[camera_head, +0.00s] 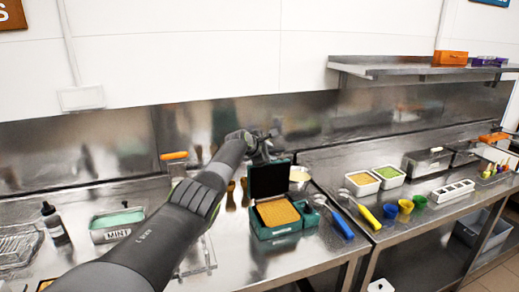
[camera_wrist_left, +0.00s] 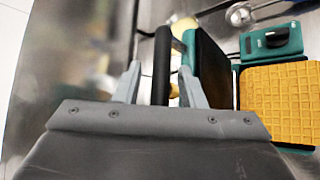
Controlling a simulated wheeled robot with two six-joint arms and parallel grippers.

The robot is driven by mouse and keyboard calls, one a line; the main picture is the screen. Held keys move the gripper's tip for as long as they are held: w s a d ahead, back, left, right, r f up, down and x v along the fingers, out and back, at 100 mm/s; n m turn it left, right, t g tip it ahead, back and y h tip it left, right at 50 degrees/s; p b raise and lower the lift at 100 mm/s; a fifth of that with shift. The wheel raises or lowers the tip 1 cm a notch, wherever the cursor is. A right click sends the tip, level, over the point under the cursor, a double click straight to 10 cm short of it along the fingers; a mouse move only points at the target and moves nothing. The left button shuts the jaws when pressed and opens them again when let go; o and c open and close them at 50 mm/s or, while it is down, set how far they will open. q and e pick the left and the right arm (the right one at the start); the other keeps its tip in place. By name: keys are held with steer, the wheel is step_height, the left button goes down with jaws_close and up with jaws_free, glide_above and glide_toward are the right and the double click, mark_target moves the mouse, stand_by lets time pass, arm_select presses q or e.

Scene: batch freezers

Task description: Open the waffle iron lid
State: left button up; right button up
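The green waffle iron (camera_head: 282,229) stands on the steel counter with its lid (camera_head: 269,178) raised roughly upright. Its yellow waffle-grid plate (camera_head: 278,212) is exposed, and shows at the right in the left wrist view (camera_wrist_left: 280,103). My left gripper (camera_head: 266,143) is at the top of the raised lid, behind it. In the left wrist view, the dark handle bar (camera_wrist_left: 162,62) lies between my left gripper's two fingers (camera_wrist_left: 160,88). The fingers are apart, with a gap visible on each side of the bar. My right gripper is out of view.
A blue-handled scoop (camera_head: 342,225) lies right of the iron. A MINT tub (camera_head: 117,224) and a dark bottle (camera_head: 54,223) stand at the left. Topping trays (camera_head: 362,183) and coloured cups (camera_head: 405,207) occupy the right counter. Bare counter lies in front of the iron.

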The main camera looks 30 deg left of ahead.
arm_select(q)
steer(key=shift+p+v, duration=0.65)
steer(key=shift+v, duration=0.85)
steer(key=shift+s+a+r, duration=0.1)
steer(key=shift+s, duration=0.15)
steer(key=d+b+v, duration=0.1)
steer(key=b+v, duration=0.3)
steer(key=v, duration=1)
steer(key=shift+a, duration=0.45)
